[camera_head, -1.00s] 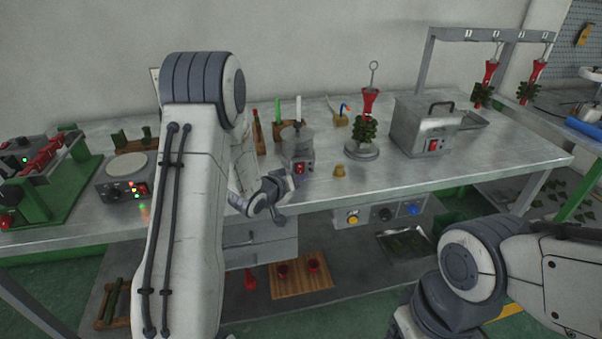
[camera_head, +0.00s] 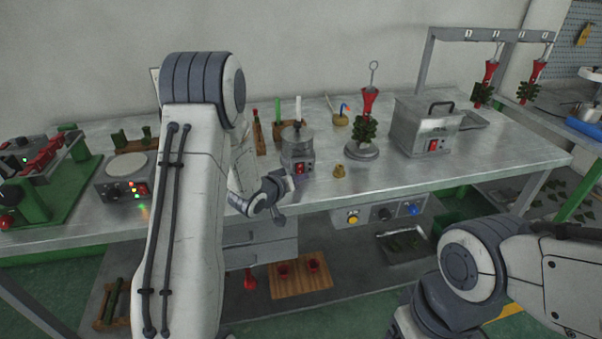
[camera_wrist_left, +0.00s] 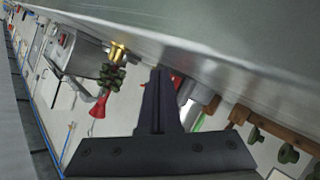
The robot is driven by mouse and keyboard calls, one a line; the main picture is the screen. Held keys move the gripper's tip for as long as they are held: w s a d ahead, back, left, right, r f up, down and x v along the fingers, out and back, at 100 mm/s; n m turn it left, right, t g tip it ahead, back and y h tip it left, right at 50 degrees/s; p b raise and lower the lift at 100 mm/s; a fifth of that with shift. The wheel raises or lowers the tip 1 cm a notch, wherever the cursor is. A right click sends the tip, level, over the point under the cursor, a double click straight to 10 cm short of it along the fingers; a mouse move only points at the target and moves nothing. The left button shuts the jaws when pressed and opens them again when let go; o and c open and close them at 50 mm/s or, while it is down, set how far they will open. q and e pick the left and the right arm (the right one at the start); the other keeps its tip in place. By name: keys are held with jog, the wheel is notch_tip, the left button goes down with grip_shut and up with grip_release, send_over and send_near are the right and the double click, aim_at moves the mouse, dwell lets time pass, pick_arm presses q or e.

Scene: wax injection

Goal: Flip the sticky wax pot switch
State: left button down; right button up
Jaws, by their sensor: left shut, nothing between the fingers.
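The sticky wax pot (camera_head: 297,144) is a small round metal pot on a grey base, standing near the front edge of the bench in the head view. Its red switch (camera_head: 300,168) is on the front of the base. My left gripper (camera_head: 288,185) is shut and empty, just in front of and below the switch. In the left wrist view its closed fingers (camera_wrist_left: 160,78) partly hide the pot (camera_wrist_left: 190,90), and a bit of red shows beside them. I cannot tell whether the fingertips touch the switch. My right arm shows at the lower right, its gripper out of sight.
A small brass piece (camera_head: 339,171) and a wax tree on a stand (camera_head: 362,151) are right of the pot. A larger metal wax tank (camera_head: 420,125) stands farther right. A hot plate unit (camera_head: 113,186) is at left. Bare bench lies between tree and tank.

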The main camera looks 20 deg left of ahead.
aim_at(305, 197)
pick_arm(q)
jog(key=shift+w, duration=0.1)
jog(key=shift+w+a, duration=0.2)
jog(key=shift+w+a, duration=0.2)
jog(key=shift+w, duration=0.05)
dwell(0.8)
jog(key=shift+s+d, duration=0.1)
jog(key=shift+s+d, duration=0.3)
jog(key=shift+s, duration=0.2)
jog(key=shift+s+d+r, duration=0.2)
jog(key=shift+s+d, duration=0.55)
jog(key=shift+s, duration=0.3)
jog(key=shift+s+d+r, duration=0.15)
jog(key=shift+s+d, duration=0.55)
jog(key=shift+s, duration=0.35)
